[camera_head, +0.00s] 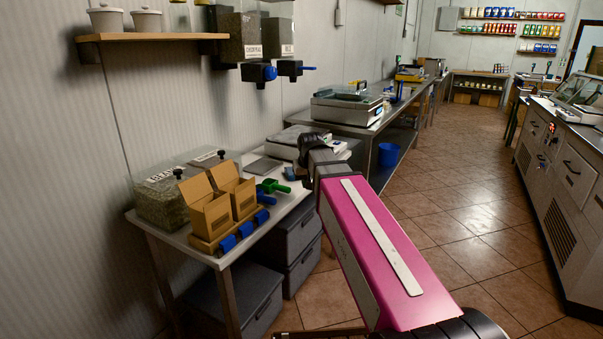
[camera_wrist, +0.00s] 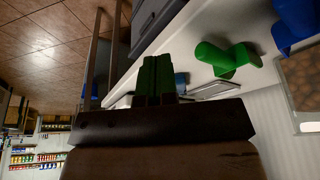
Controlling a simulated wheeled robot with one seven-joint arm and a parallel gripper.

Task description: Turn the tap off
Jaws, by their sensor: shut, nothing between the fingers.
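Two clear wall dispensers hang at the upper middle of the head view, a left one (camera_head: 240,37) and a right one (camera_head: 277,37). Each has a dark tap below it: the left tap (camera_head: 256,73) with a blue part facing forward, and the right tap (camera_head: 289,68) with a thin blue handle sticking out to the right. I cannot tell whether anything flows. My gripper (camera_wrist: 157,72) shows in the wrist view with its green fingers shut together and empty. In the head view my arm hides the fingers. No tap can be made out in the wrist view.
Below the dispensers, a table (camera_head: 180,236) holds a clear bin (camera_head: 172,203), cardboard boxes (camera_head: 207,212), a green scoop (camera_head: 272,186) and a scale (camera_head: 290,142). The green scoop also shows in the wrist view (camera_wrist: 228,60). Floor is clear on the right.

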